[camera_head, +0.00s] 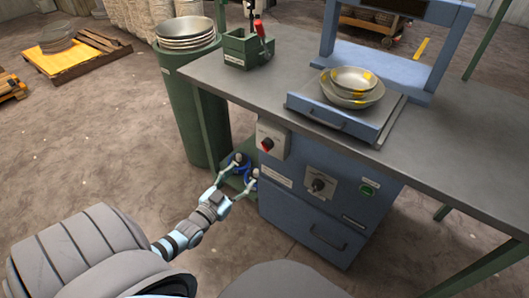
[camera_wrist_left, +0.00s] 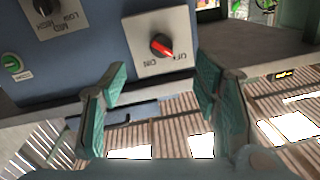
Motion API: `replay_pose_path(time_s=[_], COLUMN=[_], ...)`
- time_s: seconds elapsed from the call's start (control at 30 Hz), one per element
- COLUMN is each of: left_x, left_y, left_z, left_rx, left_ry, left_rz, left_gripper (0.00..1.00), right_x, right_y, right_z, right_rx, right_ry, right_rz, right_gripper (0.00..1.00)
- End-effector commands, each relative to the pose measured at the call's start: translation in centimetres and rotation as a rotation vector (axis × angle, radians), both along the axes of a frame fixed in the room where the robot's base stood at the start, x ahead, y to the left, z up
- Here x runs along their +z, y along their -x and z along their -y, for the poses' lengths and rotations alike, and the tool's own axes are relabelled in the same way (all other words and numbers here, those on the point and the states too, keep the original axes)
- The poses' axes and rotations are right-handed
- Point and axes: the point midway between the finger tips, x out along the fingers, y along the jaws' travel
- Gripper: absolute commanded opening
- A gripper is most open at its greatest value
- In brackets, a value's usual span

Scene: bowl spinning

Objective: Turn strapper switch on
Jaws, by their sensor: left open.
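The strapper switch is a red knob (camera_head: 267,145) on a pale plate at the upper left of the blue machine's front. In the left wrist view the knob (camera_wrist_left: 162,46) shows close up, with upside-down ON and OFF labels below it. Its red pointer slants to the lower right, toward the label that seems to read OFF. My left gripper (camera_head: 246,168) is open and empty, below and left of the switch in the head view. In the wrist view its fingers (camera_wrist_left: 163,80) stand apart either side of the knob's line, with no contact visible. My right gripper is out of view.
A grey dial (camera_head: 318,185) and a green button (camera_head: 368,188) sit right of the switch. The grey tabletop (camera_head: 235,85) overhangs above. A green drum (camera_head: 198,110) stands left. Stacked bowls (camera_head: 353,82) rest on the machine.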

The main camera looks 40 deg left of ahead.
Motion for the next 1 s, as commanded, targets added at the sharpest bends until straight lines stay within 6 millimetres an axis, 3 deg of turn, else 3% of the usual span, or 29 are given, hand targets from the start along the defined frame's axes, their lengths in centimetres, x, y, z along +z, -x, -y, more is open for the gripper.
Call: replay_pose_path(time_s=[0.17,0.4,0.5,0.6,1.0], left_x=[1.0,0.5,0.6,0.8,1.2], left_y=[-3.0,-10.1,-12.3,-13.6,-14.6], left_z=[-0.3,-0.8,-1.0,-1.1,-1.2], left_rx=[-0.005,-0.008,-0.006,-0.008,-0.007], left_ry=[-0.004,-0.002,-0.003,-0.002,-0.002], left_rz=[0.037,0.035,0.032,0.030,0.027], left_gripper=[0.56,0.56,0.56,0.56,0.52], right_x=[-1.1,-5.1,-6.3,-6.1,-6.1], right_y=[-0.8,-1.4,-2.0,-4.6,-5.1], right_z=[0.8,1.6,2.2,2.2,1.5], right_rx=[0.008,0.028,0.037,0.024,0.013], right_ry=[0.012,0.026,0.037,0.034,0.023], right_rz=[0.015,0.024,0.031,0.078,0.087], right_gripper=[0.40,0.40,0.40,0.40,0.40])
